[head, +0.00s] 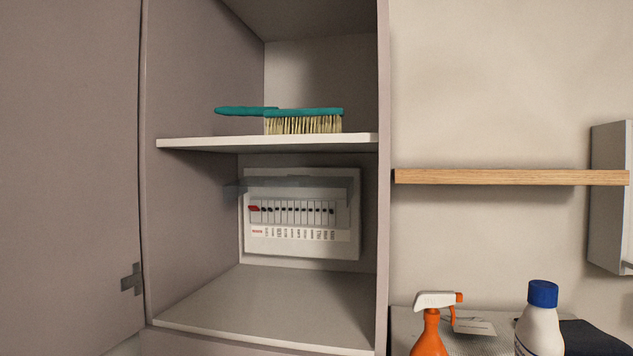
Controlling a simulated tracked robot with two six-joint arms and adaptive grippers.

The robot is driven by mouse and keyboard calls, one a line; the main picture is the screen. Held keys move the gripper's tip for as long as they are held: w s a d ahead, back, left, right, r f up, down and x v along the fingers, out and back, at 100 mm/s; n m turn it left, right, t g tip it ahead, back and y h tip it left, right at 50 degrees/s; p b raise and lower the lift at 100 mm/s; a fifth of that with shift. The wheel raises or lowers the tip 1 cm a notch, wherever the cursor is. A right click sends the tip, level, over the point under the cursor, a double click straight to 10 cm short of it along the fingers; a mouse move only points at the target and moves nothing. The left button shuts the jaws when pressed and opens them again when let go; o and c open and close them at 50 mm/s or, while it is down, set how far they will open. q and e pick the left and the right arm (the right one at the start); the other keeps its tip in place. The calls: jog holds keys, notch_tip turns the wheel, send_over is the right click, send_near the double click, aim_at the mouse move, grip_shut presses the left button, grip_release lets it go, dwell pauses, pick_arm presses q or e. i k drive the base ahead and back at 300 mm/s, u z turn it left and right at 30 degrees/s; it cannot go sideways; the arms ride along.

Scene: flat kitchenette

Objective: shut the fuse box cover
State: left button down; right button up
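The fuse box (300,245) is a white panel on the back wall of the open cupboard, below the shelf. It has a row of breakers with one red switch at the left. Its cover (310,182) is a see-through, greyish flap along the top of the panel. It appears raised and sticks out toward me, leaving the breakers uncovered. Neither of my grippers is in the head view.
A brush (303,121) with a teal handle lies on the cupboard shelf (270,145) above the box. The cupboard door (70,180) stands open at the left. The cupboard floor (275,305) is clear. A spray bottle (430,335) and a blue-capped bottle (540,325) stand at the lower right, below a wooden shelf (510,177).

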aim_at(348, 182)
jog(key=k, duration=0.6)
jog(key=u, duration=0.3)
jog(key=i, duration=0.95)
jog(key=z, duration=0.8)
jog(key=k, duration=0.65)
jog(key=u, duration=0.15)
